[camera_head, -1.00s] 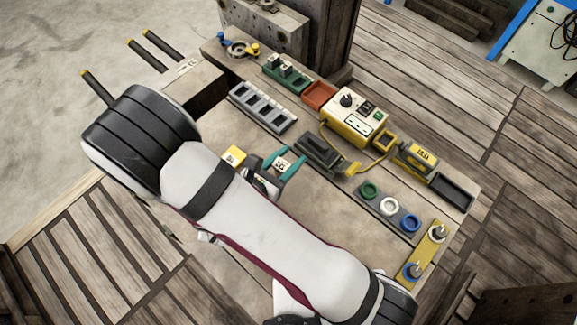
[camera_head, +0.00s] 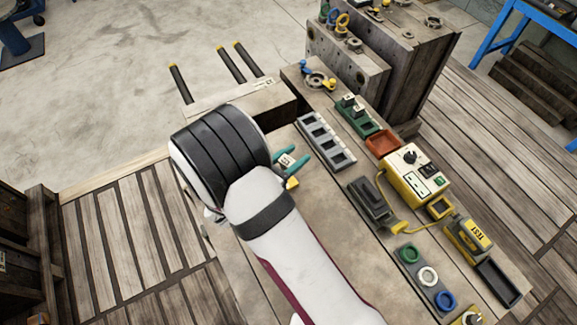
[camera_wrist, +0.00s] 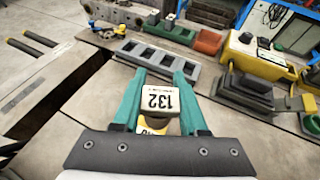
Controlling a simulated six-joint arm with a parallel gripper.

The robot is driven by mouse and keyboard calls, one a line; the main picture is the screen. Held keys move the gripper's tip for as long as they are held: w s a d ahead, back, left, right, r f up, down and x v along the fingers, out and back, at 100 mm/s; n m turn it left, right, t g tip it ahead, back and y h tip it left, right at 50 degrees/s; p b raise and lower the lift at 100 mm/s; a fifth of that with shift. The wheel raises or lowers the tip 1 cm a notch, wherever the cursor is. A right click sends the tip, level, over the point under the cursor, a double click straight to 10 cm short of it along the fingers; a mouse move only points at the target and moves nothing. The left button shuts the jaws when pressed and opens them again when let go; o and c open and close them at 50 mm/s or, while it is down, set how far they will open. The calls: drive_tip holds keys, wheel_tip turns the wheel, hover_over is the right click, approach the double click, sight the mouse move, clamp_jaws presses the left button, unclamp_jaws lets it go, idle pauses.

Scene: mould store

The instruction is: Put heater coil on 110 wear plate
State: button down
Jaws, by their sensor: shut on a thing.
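My gripper (camera_wrist: 158,105) has teal fingers, closed on a small pale block marked 132 (camera_wrist: 158,97), its number upside down in the wrist view. The fingers and block (camera_head: 287,160) also show in the head view, beyond my wrist and over the bench. I cannot tell whether this block is the heater coil. A small yellow piece (camera_head: 292,183) lies on the bench by the gripper. In the wrist view a yellow piece (camera_wrist: 153,128) shows below the held block, its marking partly covered; I cannot make out 110 surely. A ring with blue and yellow ends (camera_head: 318,82) lies at the bench's far end.
A grey slotted rack (camera_head: 327,141), a green holder (camera_head: 357,116), a red tray (camera_head: 382,143) and a yellow control box (camera_head: 416,176) with a cable stand along the bench. A dark block (camera_head: 369,202) lies nearer. Bare bench top (camera_head: 320,215) lies between my arm and these.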

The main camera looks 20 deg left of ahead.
drive_tip(key=f, duration=0.2)
drive_tip(key=a+f, duration=0.1)
drive_tip(key=f, duration=0.1)
drive_tip(key=shift+a+f, duration=0.15)
drive_tip(key=shift+f, duration=0.25)
drive_tip(key=shift+f, duration=0.15)
drive_tip(key=shift+c, duration=2.2)
unclamp_jaws()
